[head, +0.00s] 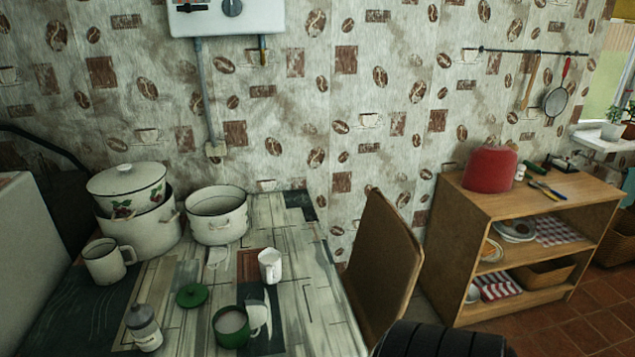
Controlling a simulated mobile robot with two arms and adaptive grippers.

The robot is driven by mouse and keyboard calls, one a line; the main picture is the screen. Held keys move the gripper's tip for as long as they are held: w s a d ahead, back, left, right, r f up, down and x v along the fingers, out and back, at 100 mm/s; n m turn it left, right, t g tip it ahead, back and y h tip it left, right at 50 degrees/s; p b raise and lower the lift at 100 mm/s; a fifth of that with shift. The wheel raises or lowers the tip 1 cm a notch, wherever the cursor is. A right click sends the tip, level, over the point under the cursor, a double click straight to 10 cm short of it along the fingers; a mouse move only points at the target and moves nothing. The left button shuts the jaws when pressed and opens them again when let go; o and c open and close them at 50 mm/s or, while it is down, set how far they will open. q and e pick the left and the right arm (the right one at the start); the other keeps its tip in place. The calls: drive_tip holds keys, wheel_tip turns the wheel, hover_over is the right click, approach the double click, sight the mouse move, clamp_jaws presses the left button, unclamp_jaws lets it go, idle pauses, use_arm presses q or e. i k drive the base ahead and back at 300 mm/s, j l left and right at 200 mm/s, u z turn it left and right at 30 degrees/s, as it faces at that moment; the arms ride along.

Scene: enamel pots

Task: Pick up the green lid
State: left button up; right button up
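The green lid (192,294) lies flat on the table in the head view, left of centre near the front. It is small and round with a knob on top. A green mug (230,328) with a pale inside stands just right of and nearer than the lid, apart from it. Nothing covers the lid. Neither of my grippers shows in this view.
A small jar (144,328) stands left of the lid. A white mug (104,262), a lidded pot (148,232) and an open pot (217,215) stand behind. A white pitcher (270,266) is to the right. A chair (383,275) borders the table (318,300).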

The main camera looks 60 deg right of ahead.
sight(192, 296)
drive_tip(key=z, duration=1.25)
